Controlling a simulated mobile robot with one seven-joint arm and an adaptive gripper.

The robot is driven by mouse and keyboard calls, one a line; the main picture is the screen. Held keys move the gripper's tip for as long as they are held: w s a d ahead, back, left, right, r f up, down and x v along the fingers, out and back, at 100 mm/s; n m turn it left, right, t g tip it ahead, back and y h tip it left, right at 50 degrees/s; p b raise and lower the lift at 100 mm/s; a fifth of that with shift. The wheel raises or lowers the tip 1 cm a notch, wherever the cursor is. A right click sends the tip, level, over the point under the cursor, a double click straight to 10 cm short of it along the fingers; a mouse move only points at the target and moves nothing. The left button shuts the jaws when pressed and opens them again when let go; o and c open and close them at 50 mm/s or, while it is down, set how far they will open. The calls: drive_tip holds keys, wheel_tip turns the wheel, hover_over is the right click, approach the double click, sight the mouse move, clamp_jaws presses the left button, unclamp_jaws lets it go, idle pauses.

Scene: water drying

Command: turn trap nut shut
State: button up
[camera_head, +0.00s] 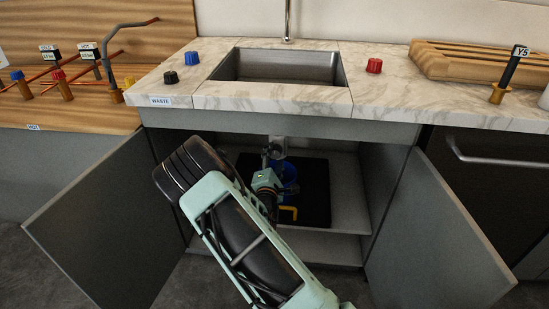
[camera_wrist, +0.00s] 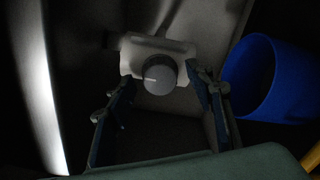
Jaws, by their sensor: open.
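The trap nut appears to be the round grey knob (camera_wrist: 159,76) with a white mark on its face, in the wrist view. It sits against a pale block (camera_wrist: 137,48). My gripper (camera_wrist: 160,88) is open, with one dark blue finger to the left of the nut and one to the right. Gaps show between the nut and both fingers, and nothing is held. In the head view, my gripper (camera_head: 267,181) is inside the open cabinet below the drain fitting (camera_head: 276,145). My arm and gripper hide much of the trap there.
A blue bucket (camera_wrist: 272,82) stands close to the right of my gripper. A black mat (camera_head: 316,190) and a yellow object (camera_head: 288,213) lie in the cabinet. Open doors flank it left (camera_head: 95,220) and right (camera_head: 435,235). The sink (camera_head: 282,66) is above.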

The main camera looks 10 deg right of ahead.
drive_tip(key=v, duration=1.2)
drive_tip(key=shift+r, duration=0.1)
